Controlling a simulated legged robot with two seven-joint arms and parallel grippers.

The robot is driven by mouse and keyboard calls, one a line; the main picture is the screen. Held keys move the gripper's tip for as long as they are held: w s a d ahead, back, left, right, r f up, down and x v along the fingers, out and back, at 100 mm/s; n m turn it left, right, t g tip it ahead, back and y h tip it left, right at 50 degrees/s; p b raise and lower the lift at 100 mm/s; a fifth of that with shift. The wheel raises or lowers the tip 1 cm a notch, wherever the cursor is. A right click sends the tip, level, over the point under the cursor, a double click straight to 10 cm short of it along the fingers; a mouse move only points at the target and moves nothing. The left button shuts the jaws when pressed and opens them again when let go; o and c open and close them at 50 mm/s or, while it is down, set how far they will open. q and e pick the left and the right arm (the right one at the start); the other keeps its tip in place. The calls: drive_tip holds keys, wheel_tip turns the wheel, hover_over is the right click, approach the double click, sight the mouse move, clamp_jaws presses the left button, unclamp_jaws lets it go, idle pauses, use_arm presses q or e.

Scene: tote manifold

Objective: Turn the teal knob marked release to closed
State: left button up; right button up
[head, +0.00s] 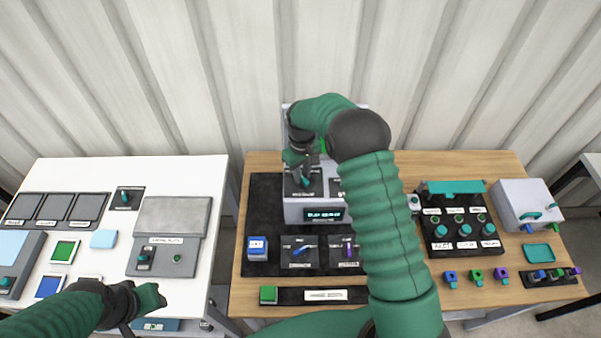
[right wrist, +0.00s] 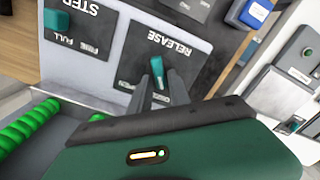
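The teal release knob (right wrist: 157,70) sits on a dark plate (right wrist: 128,62) marked RELEASE, which appears upside down in the right wrist view. A partly covered OPEN label is beside it. My right gripper (right wrist: 160,77) has one finger on each side of the knob, with a narrow gap visible, so it looks open around it. In the head view my right gripper (head: 301,178) is over the grey box's top (head: 292,187), and my arm hides part of the box. My left gripper (head: 155,298) hangs over the white table's front; its fingers are unclear.
A second teal knob (right wrist: 58,22) marked STEP is near the release plate. A display (head: 325,214) is on the box's front. A blue button (head: 257,248) and switch plates stand before it. A black panel of teal knobs (head: 464,230) is to the right.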

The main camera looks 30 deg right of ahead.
sight(302, 176)
drive_tip(key=shift+o, duration=0.8)
drive_tip(key=shift+s+r, duration=0.1)
drive_tip(key=shift+s, duration=0.05)
wheel_tip(302, 176, up, 17)
drive_tip(key=b, duration=0.3)
drive_tip(key=shift+f, duration=0.2)
